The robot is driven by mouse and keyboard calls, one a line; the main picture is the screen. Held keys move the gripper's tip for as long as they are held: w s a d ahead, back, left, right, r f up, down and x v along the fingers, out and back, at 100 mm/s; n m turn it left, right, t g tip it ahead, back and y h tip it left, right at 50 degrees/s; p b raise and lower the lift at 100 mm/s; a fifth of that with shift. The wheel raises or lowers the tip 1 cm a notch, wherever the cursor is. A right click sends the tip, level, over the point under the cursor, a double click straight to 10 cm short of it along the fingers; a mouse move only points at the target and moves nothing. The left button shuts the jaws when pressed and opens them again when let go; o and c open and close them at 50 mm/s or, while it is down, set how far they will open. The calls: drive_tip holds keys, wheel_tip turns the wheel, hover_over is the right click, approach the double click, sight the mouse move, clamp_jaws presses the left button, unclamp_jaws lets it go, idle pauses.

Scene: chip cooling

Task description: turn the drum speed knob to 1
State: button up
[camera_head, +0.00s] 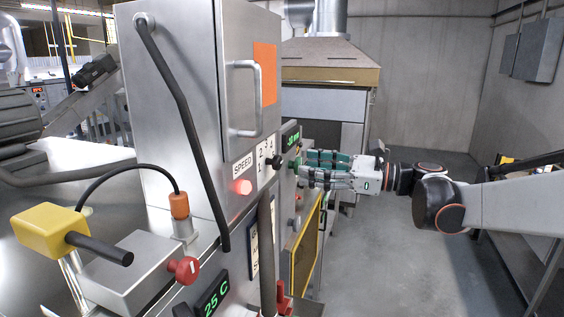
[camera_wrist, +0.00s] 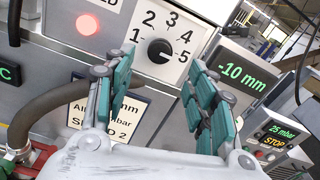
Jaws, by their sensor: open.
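The speed knob (camera_wrist: 160,51) is round and black on a white dial plate (camera_wrist: 150,22) numbered 1 to 5. Its pale pointer mark seems to face right, toward the 5, but it is small. In the head view the knob (camera_head: 279,163) sits on the panel side, right of the SPEED label (camera_head: 243,163). My gripper (camera_head: 303,168) is close to the panel, to the right of the knob. In the wrist view its green-padded fingers (camera_wrist: 162,82) are spread and empty, with the knob framed between and beyond their tips. I see no contact with the knob.
A lit red lamp (camera_wrist: 86,24) is left of the dial. A green "-10 mm" display (camera_wrist: 241,72) is to its right. A partly hidden placard (camera_wrist: 115,117) is below. A grey hose (camera_wrist: 48,108) runs at left. Open floor (camera_head: 400,260) lies right of the machine.

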sight(280, 163)
drive_tip(key=p+x, duration=0.1)
drive_tip(key=x, duration=0.6)
drive_tip(key=shift+w+a, duration=0.1)
drive_tip(key=shift+a, duration=0.15)
drive_tip(key=c, duration=1.1)
